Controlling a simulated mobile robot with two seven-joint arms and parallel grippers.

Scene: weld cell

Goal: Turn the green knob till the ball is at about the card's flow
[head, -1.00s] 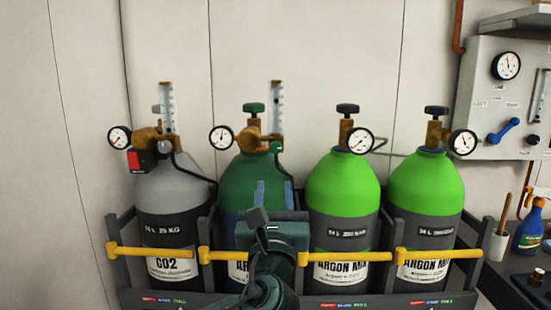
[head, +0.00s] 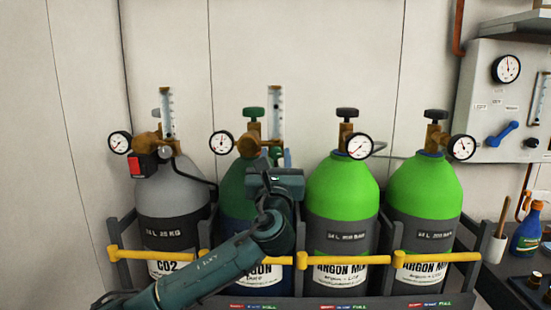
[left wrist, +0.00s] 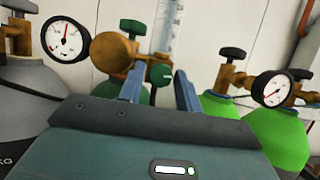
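The small green knob (head: 277,153) sits at the foot of the clear flow tube (head: 276,110) on the dark green cylinder (head: 234,185), second from the left. My left gripper (head: 278,160) is right in front of it, open. In the left wrist view, the green knob (left wrist: 160,74) shows between the two blue-grey fingers (left wrist: 159,88), with a gap on both sides. I cannot tell how deep it is between them. I see no flow card. My right gripper is not in view.
A grey CO2 cylinder (head: 172,190) with its own flow tube stands left, two bright green cylinders (head: 342,186) right. Round gauges (head: 221,142) and brass valves stick out near the knob. A yellow bar (head: 340,258) crosses the rack front. A wall panel (head: 510,95) hangs at right.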

